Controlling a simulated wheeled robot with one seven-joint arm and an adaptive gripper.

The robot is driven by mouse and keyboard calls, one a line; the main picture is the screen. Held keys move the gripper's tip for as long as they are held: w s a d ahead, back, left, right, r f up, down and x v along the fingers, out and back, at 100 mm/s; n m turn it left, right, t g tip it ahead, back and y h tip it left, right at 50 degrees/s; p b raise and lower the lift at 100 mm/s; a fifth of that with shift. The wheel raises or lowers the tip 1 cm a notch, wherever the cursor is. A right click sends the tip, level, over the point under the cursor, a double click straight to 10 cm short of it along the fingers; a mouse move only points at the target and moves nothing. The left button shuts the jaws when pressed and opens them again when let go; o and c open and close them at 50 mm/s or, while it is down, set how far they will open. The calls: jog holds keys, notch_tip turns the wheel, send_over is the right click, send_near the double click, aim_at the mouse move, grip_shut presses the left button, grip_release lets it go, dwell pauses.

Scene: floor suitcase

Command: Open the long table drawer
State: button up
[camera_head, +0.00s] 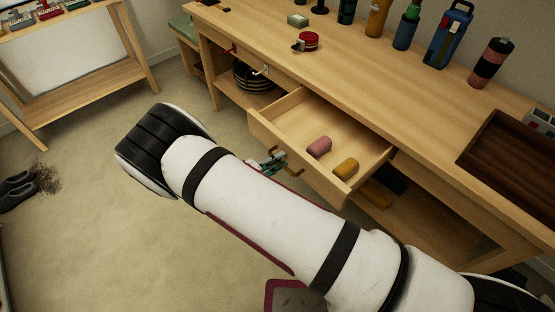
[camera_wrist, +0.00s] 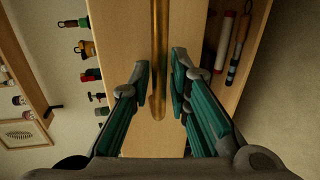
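The long table drawer (camera_head: 345,135) is pulled out of the wooden table (camera_head: 345,60). A pink block (camera_head: 319,147) and a yellow block (camera_head: 346,168) lie in it. My gripper (camera_head: 268,163) is at the drawer's front, partly hidden behind my arm in the head view. In the wrist view my gripper (camera_wrist: 161,82) has its teal fingers apart, one on each side of the brass bar handle (camera_wrist: 159,45). Narrow gaps show between the bar and both fingertips.
Bottles, including a blue one (camera_head: 449,38), and a red tape-like item (camera_head: 309,41) stand on the tabletop. A dark wooden tray (camera_head: 515,160) is at the right. Dark shoes (camera_head: 17,186) lie on the floor at the left. The carpet before the drawer is clear.

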jog(key=shift+s, duration=0.1)
jog(key=v, duration=1.2)
jog(key=shift+r, duration=0.1)
jog(key=s+d+r+m+g+y+p, duration=0.1)
jog(key=d+r+m+g, duration=0.15)
jog(key=d+r, duration=0.5)
jog(key=d+r+m+g+y+p, duration=0.15)
jog(key=d+r+g, duration=0.3)
jog(key=r, duration=0.65)
jog(key=s+d+r+m+g+y+p, duration=0.1)
jog(key=d+r+m+g, duration=0.15)
jog(key=d+r, duration=0.6)
jog(key=s+d+r+m+t+y+p, duration=0.1)
jog(key=s+d+r+y+p, duration=0.1)
jog(key=s+d+r, duration=0.3)
jog(key=s+d+r+m+t+y+p, duration=0.1)
jog(key=s+d+r+y, duration=0.4)
jog(key=s+r, duration=0.8)
jog(key=s+p, duration=0.1)
jog(key=s, duration=0.2)
jog(key=shift+t+p, duration=0.35)
